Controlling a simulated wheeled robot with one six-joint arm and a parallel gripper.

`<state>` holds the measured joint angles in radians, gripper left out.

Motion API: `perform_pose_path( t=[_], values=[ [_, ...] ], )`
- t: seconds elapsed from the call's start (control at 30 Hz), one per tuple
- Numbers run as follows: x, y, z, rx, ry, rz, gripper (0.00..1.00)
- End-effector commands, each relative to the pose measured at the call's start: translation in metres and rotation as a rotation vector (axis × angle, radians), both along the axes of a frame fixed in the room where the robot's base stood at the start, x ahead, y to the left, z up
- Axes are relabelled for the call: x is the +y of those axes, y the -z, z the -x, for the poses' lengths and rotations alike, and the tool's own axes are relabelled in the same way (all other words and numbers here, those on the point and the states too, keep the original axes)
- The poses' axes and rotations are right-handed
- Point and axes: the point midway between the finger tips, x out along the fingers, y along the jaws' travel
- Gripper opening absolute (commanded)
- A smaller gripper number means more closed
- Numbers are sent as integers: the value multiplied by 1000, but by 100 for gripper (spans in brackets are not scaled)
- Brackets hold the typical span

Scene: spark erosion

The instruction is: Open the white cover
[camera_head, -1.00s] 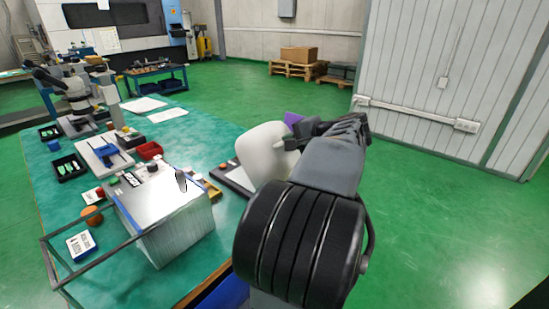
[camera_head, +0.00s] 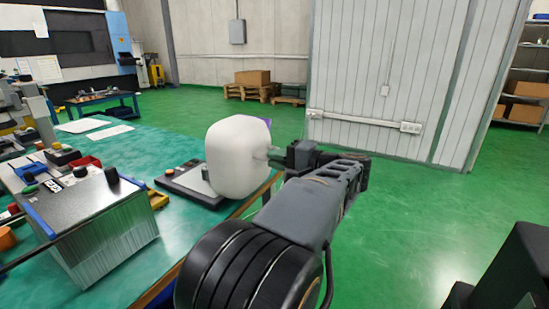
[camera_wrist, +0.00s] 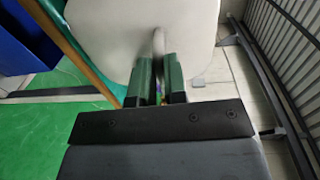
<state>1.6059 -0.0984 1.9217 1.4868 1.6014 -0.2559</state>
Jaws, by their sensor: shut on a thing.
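The white cover (camera_head: 236,158) is a rounded white shell at the right end of a dark, flat device (camera_head: 190,186) on the green table. The device's left part with its small buttons is bare. My gripper (camera_head: 274,156) reaches the cover's right side. In the wrist view, my gripper's two fingers (camera_wrist: 160,72) are closed around a thin pale tab on the white cover (camera_wrist: 110,35). The cover's underside and hinge are hidden.
A grey metal box (camera_head: 95,225) with black knobs stands on the green table (camera_head: 160,145), left of the device. A blue bin (camera_wrist: 25,40) shows in the wrist view. Green floor (camera_head: 430,225) to the right is open, up to the pale panelled wall (camera_head: 385,65).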

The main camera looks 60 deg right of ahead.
Motion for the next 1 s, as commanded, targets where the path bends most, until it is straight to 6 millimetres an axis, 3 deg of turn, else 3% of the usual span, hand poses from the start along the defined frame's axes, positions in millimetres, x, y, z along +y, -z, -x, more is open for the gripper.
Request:
perform_pose_path(
  t=[0.47,0.5,0.77,1.0],
  values=[
    [0,9,0,10,-5,-12,0],
    [0,9,0,10,-5,-12,14],
    [0,7,1,6,0,-8,38],
    [0,5,1,5,-1,-5,38]
  ],
)
